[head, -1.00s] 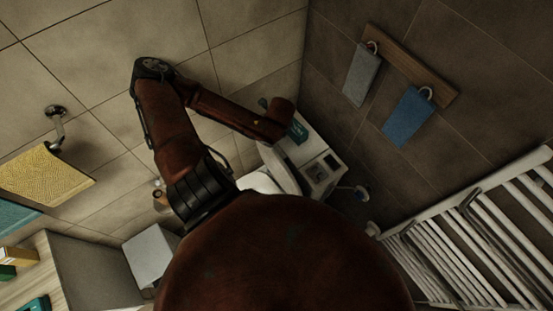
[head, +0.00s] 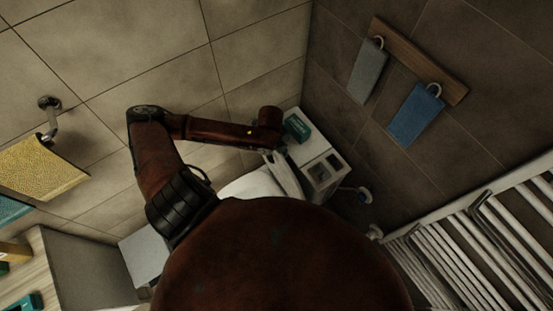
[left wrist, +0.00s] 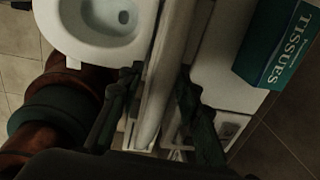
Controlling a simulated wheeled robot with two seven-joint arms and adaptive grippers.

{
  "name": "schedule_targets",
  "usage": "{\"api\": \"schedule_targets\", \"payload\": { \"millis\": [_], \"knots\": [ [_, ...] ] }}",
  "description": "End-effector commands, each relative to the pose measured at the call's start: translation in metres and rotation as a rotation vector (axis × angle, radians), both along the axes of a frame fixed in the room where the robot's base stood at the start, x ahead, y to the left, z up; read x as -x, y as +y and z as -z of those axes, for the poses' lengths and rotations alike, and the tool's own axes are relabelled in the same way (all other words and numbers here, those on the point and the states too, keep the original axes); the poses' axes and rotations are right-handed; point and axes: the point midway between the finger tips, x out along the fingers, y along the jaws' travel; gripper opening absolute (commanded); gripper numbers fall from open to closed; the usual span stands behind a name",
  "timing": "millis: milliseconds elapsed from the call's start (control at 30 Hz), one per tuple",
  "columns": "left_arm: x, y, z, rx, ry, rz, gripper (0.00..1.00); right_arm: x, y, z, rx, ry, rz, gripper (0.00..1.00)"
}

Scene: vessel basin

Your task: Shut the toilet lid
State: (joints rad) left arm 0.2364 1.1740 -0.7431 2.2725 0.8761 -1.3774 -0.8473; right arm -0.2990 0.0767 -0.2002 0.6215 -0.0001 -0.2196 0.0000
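The white toilet (head: 252,186) stands in the middle of the head view, partly hidden by my own body. Its lid (head: 287,174) is up, leaning toward the tank. The left wrist view shows the open bowl (left wrist: 108,22) at upper left and the raised lid (left wrist: 167,75) edge-on. My left gripper (left wrist: 158,80) is open, its dark fingers apart on either side of the lid's edge. I cannot tell whether they touch it. In the head view the left gripper (head: 268,153) is small and dark beside the lid. My right gripper is not in view.
A teal tissue box (head: 298,127) sits on the tank top (head: 317,148), close to my left wrist. A white towel rack (head: 470,235) stands at right. Grey and blue towels (head: 415,115) hang on the wall. A cabinet (head: 85,270) is at lower left.

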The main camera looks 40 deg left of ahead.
Motion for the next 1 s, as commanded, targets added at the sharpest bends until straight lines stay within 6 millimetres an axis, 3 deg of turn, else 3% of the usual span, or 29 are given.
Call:
{"api": "schedule_targets", "payload": {
  "millis": [100,300,667,1000],
  "knots": [
    [-0.002,0.0,0.021,0.001,0.001,-0.002,0.32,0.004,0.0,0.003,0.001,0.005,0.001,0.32],
    [-0.004,0.0,0.042,0.0,0.001,0.0,0.32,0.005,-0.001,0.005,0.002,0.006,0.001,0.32],
    [-0.004,0.0,0.047,-0.002,-0.001,0.0,0.32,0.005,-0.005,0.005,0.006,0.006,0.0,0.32],
    [-0.004,0.0,0.047,-0.002,-0.001,0.0,0.09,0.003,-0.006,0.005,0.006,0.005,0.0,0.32]
  ]
}}
